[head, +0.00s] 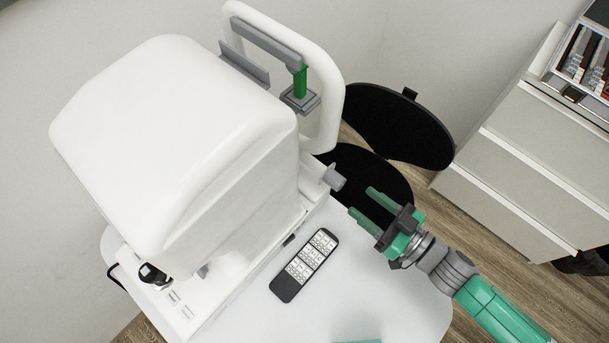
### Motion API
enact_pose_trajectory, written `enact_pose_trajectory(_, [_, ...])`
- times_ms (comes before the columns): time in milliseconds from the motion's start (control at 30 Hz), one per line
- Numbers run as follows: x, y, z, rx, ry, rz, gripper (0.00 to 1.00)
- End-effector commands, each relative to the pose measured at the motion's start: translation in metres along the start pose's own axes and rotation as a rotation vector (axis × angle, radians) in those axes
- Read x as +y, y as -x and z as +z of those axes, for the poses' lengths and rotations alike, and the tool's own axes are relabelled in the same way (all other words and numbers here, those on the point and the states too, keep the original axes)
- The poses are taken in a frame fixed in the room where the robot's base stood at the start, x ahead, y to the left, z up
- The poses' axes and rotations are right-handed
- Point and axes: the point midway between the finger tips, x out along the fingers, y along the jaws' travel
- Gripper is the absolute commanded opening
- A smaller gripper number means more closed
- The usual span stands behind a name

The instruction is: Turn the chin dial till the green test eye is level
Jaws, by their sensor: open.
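The white eye-test machine (180,150) stands on a white table. A grey knob, seemingly the chin dial (335,178), sticks out from the machine's right side. A green upright piece, likely the test eye (300,82), stands on a grey chin rest (300,99) inside the white head frame (334,95). From this angle I cannot tell whether it is level. My gripper (361,201) is open and empty, with its green fingers pointing up and left towards the knob. A small gap shows between the fingertips and the knob.
A black remote (304,265) lies on the white table (390,310), below left of my gripper. A black round-backed chair (398,125) stands behind the knob. A white drawer cabinet (530,150) with a case on top is at the right. Table around the remote is mostly clear.

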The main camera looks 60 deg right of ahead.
Motion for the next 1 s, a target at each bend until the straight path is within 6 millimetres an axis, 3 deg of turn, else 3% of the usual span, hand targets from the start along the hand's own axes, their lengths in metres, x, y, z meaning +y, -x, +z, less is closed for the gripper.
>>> enact_pose_trajectory(400, [-0.003, -0.069, 0.001, 0.001, -0.007, -0.005, 0.52])
enact_pose_trajectory(767, [-0.002, -0.077, 0.000, 0.000, -0.008, -0.002, 0.52])
enact_pose_trajectory(1000, [-0.003, -0.077, 0.000, 0.000, -0.009, -0.002, 0.07])
